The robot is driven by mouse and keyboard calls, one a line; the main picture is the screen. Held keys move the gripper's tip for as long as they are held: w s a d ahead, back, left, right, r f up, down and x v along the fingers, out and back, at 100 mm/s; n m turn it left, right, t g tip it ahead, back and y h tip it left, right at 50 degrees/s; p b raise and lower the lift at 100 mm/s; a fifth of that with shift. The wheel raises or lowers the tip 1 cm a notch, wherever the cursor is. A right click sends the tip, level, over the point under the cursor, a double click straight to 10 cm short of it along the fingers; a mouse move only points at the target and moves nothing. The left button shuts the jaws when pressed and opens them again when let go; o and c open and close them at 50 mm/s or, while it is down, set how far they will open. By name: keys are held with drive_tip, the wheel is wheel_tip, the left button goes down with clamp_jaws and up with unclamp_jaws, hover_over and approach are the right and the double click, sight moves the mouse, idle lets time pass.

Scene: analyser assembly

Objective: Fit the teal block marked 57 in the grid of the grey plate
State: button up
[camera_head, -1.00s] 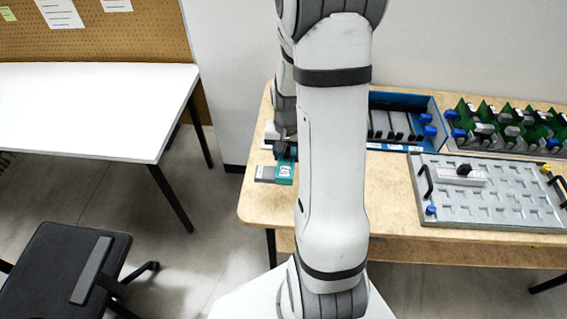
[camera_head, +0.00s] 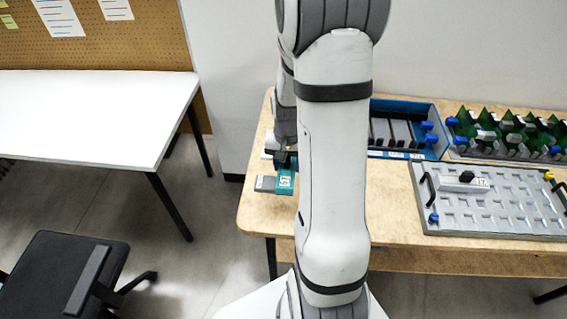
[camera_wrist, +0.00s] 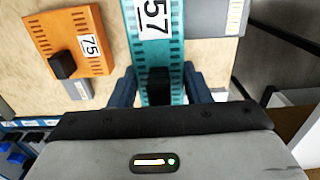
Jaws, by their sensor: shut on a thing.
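The teal block marked 57 (camera_wrist: 153,55) is held by its dark knob between the fingers of my gripper (camera_wrist: 155,90) in the wrist view. In the head view the teal block (camera_head: 285,180) shows at the left end of the wooden table, with my gripper (camera_head: 284,160) just above it; it appears a little above the table top. The grey plate (camera_head: 500,205) lies at the right of the table, with a grid of shallow recesses. A light grey block marked 17 (camera_head: 462,185) with a black knob sits at its upper left.
An orange block marked 75 (camera_wrist: 75,42) lies near the teal block in the wrist view. A grey block (camera_head: 264,183) lies beside it at the table's left. A blue bin (camera_head: 440,140) and a rack of green boards (camera_head: 510,130) stand at the back. My arm hides the table's middle.

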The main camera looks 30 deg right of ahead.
drive_tip(key=shift+f+b, duration=3.3)
drive_tip(key=shift+f, duration=0.85)
drive_tip(key=o, duration=1.2)
